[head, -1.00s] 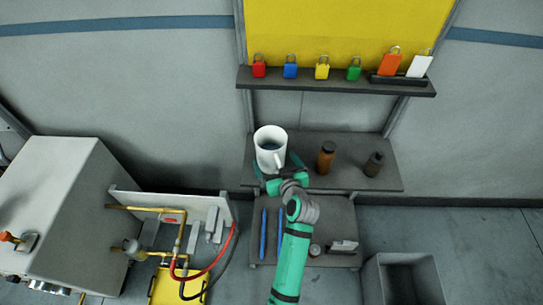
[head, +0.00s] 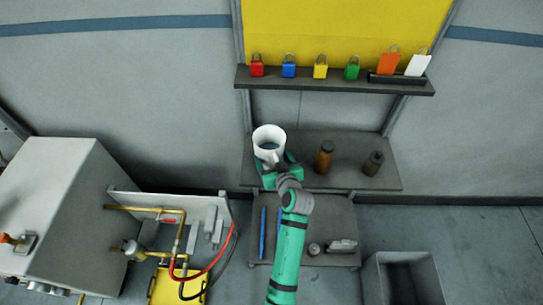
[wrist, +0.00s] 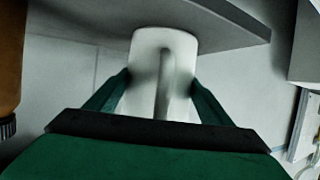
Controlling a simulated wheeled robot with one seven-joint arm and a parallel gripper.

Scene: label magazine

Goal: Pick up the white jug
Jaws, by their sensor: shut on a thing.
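The white jug (head: 268,137) stands upright at the left end of the grey middle shelf, its open top facing up toward the head camera. My gripper (head: 277,170) is at its front, low on the jug. In the wrist view the jug (wrist: 164,60) sits between the two green fingers of my gripper (wrist: 162,88), with its handle facing the camera. The fingers touch its two sides, so the gripper is shut on it. I cannot tell whether the jug's base is off the shelf.
The upper shelf (head: 335,85) with several padlocks overhangs behind. A lower shelf (head: 335,218) holds blue pens and small items. A grey bin (head: 402,262) is at lower right.

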